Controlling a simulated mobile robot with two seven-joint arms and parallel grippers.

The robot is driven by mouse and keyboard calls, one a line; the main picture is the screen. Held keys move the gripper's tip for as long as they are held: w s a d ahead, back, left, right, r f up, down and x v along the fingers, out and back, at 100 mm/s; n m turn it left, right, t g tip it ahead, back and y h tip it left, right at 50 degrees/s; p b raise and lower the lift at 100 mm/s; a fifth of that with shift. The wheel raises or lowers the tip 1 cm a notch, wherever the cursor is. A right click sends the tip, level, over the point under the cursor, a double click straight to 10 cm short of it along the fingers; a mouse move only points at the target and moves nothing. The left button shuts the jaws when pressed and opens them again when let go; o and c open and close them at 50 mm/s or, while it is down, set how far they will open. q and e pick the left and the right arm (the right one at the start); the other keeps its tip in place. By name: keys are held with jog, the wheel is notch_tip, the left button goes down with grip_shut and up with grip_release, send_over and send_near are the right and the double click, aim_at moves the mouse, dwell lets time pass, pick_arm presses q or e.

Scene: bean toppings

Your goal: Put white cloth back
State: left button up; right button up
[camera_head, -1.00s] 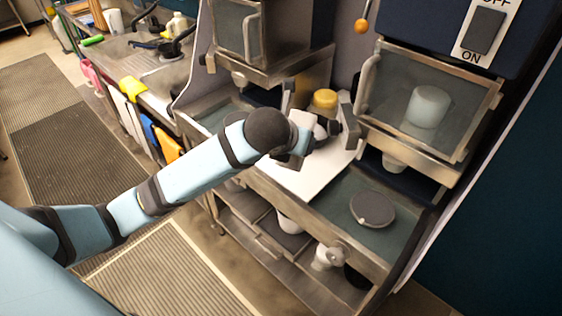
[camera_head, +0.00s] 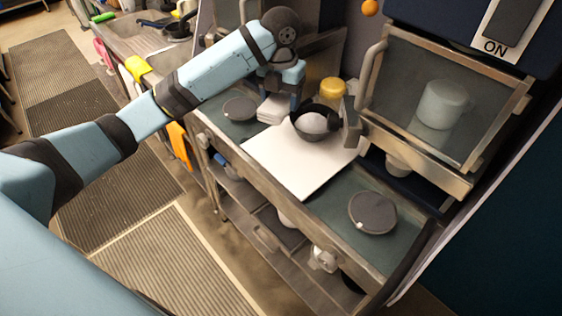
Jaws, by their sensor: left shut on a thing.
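A small white folded cloth (camera_head: 271,112) is at the back left of the white board, beside a dark bowl. My left gripper (camera_head: 279,98) comes down from above and is shut on the cloth. Its fingertips are partly hidden by the wrist, and I cannot tell whether the cloth rests on the counter or is just above it. My right gripper is not in view.
The white board (camera_head: 297,170) lies on the counter between two dark round lids (camera_head: 239,108) (camera_head: 372,212). The dark bowl (camera_head: 308,134) holds something pale. A yellow-topped container (camera_head: 332,91) stands behind it. A glass-fronted dispenser (camera_head: 437,103) overhangs the right side.

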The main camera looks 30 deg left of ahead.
pick_arm(q)
jog(key=p, duration=0.2)
send_over(281, 163)
notch_tip(281, 163, down, 14)
jog(key=shift+f, duration=0.75)
notch_tip(281, 163, down, 3)
jog(key=shift+f, duration=0.5)
jog(key=o, duration=0.8)
jog(key=shift+f, duration=0.1)
jog(key=shift+o, duration=0.3)
